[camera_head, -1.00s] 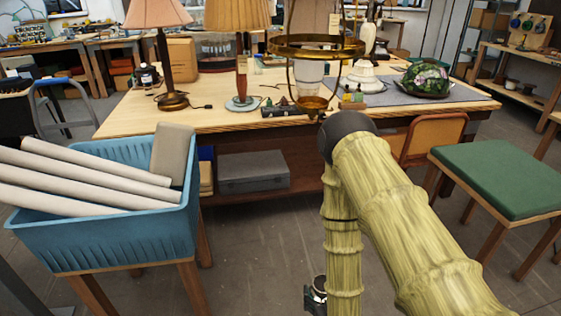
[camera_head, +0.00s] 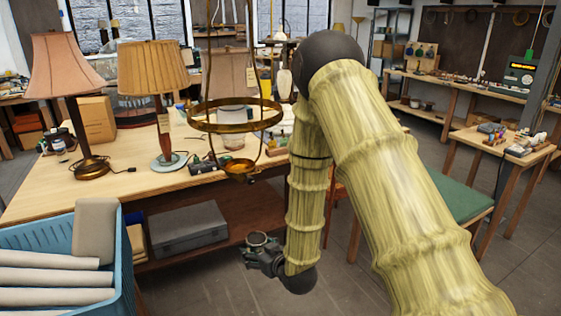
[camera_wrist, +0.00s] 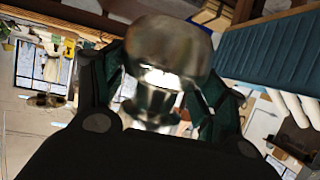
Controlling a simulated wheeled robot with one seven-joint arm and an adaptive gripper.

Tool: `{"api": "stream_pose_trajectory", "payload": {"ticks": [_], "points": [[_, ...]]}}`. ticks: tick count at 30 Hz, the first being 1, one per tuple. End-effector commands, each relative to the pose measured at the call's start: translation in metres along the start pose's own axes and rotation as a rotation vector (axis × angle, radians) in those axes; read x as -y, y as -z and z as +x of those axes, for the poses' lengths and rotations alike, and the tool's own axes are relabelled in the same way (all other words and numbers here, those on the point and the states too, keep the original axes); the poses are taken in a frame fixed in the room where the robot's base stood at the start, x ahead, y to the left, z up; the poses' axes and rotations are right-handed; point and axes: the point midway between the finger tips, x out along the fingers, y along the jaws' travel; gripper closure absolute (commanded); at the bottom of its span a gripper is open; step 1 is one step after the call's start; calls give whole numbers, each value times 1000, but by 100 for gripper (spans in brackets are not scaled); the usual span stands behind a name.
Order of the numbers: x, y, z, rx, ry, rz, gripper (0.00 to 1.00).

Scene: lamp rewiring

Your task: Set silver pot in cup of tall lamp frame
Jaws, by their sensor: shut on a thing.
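The silver pot (camera_wrist: 170,50) is a shiny rounded metal vessel between my gripper's fingers in the wrist view. In the head view, my gripper (camera_head: 262,254) is shut on the pot (camera_head: 257,240), low in front of the workbench. The tall lamp frame (camera_head: 237,126) is brass, with a wide ring on thin rods. Its small cup (camera_head: 240,173) sits below the ring, at the bench's front edge. My gripper and the pot are below the cup and apart from it.
Two shaded lamps (camera_head: 68,70) (camera_head: 151,75) stand on the workbench (camera_head: 50,190) at left. A blue crate (camera_head: 122,262) with pale rolls is at lower left. A grey case (camera_head: 188,228) lies on the shelf below. A green stool (camera_head: 465,200) is at right.

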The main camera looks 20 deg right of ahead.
Motion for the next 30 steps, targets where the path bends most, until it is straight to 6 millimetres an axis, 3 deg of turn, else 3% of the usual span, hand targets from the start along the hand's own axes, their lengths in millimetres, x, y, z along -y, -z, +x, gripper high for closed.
{"api": "stream_pose_trajectory", "payload": {"ticks": [1,3,15,22,30], "points": [[-9,29,-5,-8,8,-3,86],[-18,56,-10,-8,25,-10,86],[-72,195,-52,-9,122,-51,86],[-93,241,-74,-5,158,-66,86],[-99,253,-79,-1,169,-73,86]]}}
